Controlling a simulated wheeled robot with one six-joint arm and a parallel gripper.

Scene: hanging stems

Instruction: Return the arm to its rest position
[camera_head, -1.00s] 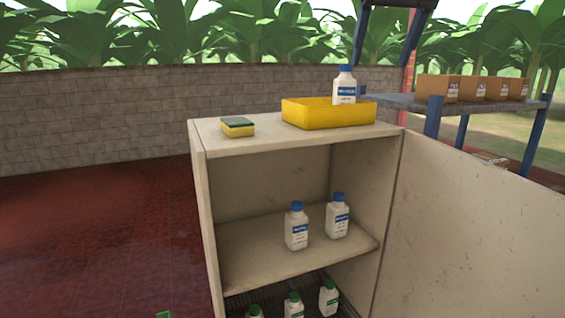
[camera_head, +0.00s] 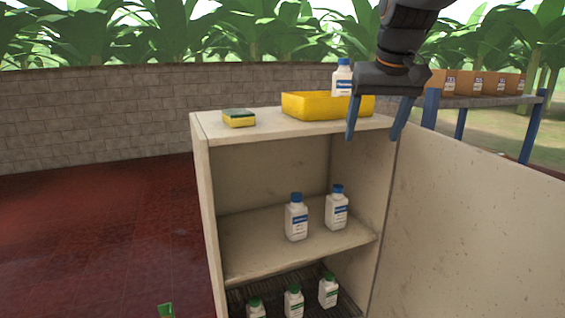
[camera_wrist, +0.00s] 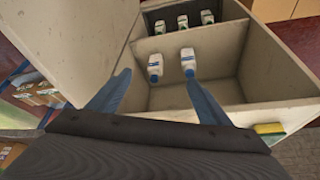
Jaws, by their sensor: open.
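My gripper (camera_head: 376,132) hangs from the top right of the head view, in front of the cabinet's upper right corner, with its two fingers spread and nothing between them. It hides part of a yellow tray (camera_head: 308,107) that stands on the cabinet top. A white bottle with a blue cap (camera_head: 342,85) shows at the tray, partly hidden behind my gripper. In the wrist view my gripper's blue fingers (camera_wrist: 155,90) are apart, with the cabinet's open shelves beyond them.
The open cabinet (camera_head: 265,250) has two blue-capped bottles (camera_head: 296,220) on its middle shelf and several green-capped ones (camera_head: 293,302) below. A sponge (camera_head: 239,118) lies on top. The cabinet door (camera_head: 475,220) stands open at right. A rack with boxes (camera_head: 490,83) is behind.

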